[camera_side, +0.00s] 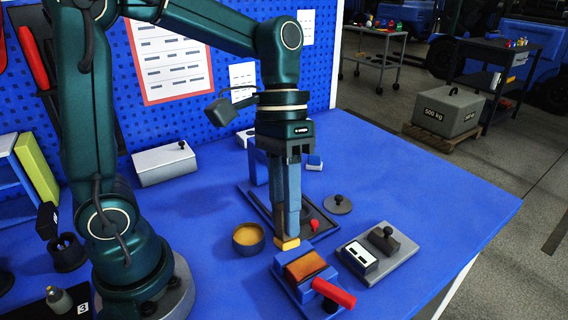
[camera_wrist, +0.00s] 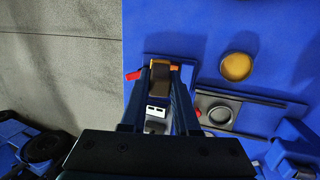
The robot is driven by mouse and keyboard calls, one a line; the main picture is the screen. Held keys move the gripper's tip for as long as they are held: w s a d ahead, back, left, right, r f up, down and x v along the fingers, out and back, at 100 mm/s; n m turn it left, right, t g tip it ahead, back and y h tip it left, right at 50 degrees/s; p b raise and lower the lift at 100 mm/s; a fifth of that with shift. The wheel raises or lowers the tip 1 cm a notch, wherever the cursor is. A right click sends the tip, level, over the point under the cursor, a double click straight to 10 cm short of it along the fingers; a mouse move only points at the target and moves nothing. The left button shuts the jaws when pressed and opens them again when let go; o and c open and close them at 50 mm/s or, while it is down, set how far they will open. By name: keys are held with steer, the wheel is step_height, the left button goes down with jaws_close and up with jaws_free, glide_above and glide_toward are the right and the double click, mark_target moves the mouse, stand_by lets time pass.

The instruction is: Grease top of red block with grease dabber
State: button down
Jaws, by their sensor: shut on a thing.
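My gripper (camera_side: 287,228) is shut on the grease dabber, pointing down; its yellow-tan tip (camera_side: 286,243) shows below the fingers. The dabber's dark body (camera_wrist: 160,82) shows between the fingers in the wrist view. The red block (camera_side: 306,265), orange-brown on top, sits in a blue vise with a red handle (camera_side: 334,293). The tip is at the block's back left edge in the side view; I cannot tell whether it touches. In the wrist view the dabber hides most of the block, and an orange strip (camera_wrist: 174,68) shows beside it. The grease pot (camera_side: 248,238) stands left of the vise.
A dark tray (camera_side: 262,205) with a red knob lies behind the gripper. A grey plate (camera_side: 398,267) with a black-knobbed weight and a small white-topped box stands right of the vise. A round knobbed disc (camera_side: 337,205) lies behind it. The table's right side is clear.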

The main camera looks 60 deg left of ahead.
mark_target(284, 238)
steer(key=shift+f, duration=2.7)
steer(key=shift+w+f, duration=0.3)
steer(key=shift+f, duration=0.35)
steer(key=shift+w+r, duration=0.1)
steer(key=shift+w, duration=0.25)
steer(key=shift+w+f, duration=0.25)
steer(key=shift+w, duration=0.9)
steer(key=shift+w+f, duration=0.15)
steer(key=shift+w, duration=1.9)
steer(key=shift+s+r, duration=0.2)
steer(key=shift+s, duration=3.6)
steer(key=shift+r, duration=4.05)
